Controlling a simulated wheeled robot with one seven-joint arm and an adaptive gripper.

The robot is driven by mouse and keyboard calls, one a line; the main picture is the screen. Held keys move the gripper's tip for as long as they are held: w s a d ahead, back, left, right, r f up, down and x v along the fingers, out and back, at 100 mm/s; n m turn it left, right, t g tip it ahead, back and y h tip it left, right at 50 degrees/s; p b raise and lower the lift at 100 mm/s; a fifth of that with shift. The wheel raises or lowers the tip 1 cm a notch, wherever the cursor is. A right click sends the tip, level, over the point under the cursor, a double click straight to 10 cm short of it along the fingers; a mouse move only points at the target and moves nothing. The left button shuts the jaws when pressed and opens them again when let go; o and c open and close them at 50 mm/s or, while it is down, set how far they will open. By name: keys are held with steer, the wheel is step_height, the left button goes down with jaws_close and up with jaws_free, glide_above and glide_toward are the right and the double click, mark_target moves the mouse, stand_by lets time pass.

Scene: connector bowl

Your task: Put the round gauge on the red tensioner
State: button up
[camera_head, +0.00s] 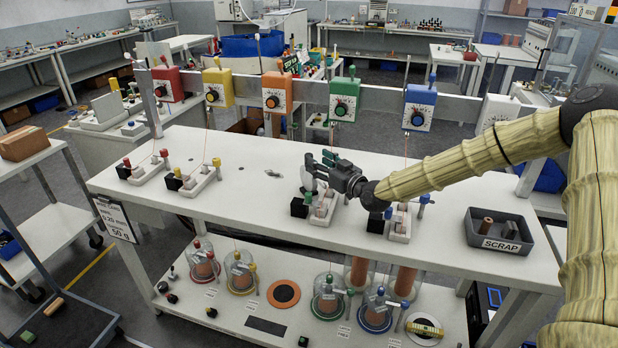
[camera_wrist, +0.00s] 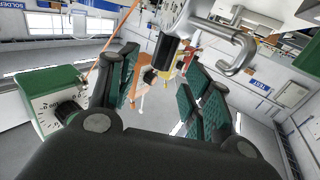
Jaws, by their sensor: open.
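The red tensioner (camera_head: 168,84) is a red and white box with a dial, at the left end of the grey rail in the head view. A pale rounded thing (camera_head: 307,180), probably the round gauge, shows just left of my gripper (camera_head: 324,177), partly hidden by it. In the wrist view a white rounded body (camera_wrist: 184,14) with a metal hook (camera_wrist: 240,48) and a black stem (camera_wrist: 165,52) appears beyond my gripper (camera_wrist: 160,85). The green-padded fingers are spread apart with the stem in the gap between them. I cannot tell whether they touch it.
Yellow (camera_head: 218,88), orange (camera_head: 277,92), green (camera_head: 343,99) and blue (camera_head: 418,107) tensioners hang along the rail. Small clamp fixtures stand on the white bench (camera_head: 250,205). A grey scrap tray (camera_head: 503,243) is at right. Glass jars stand on the lower shelf.

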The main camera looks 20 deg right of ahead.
mark_target(309, 154)
steer(key=shift+w+a+r+p, duration=0.1)
steer(key=shift+w+a+p, duration=0.1)
steer(key=shift+w+p, duration=0.15)
steer(key=shift+p+x, duration=0.9)
steer(key=shift+x, duration=1.35)
jaws_close()
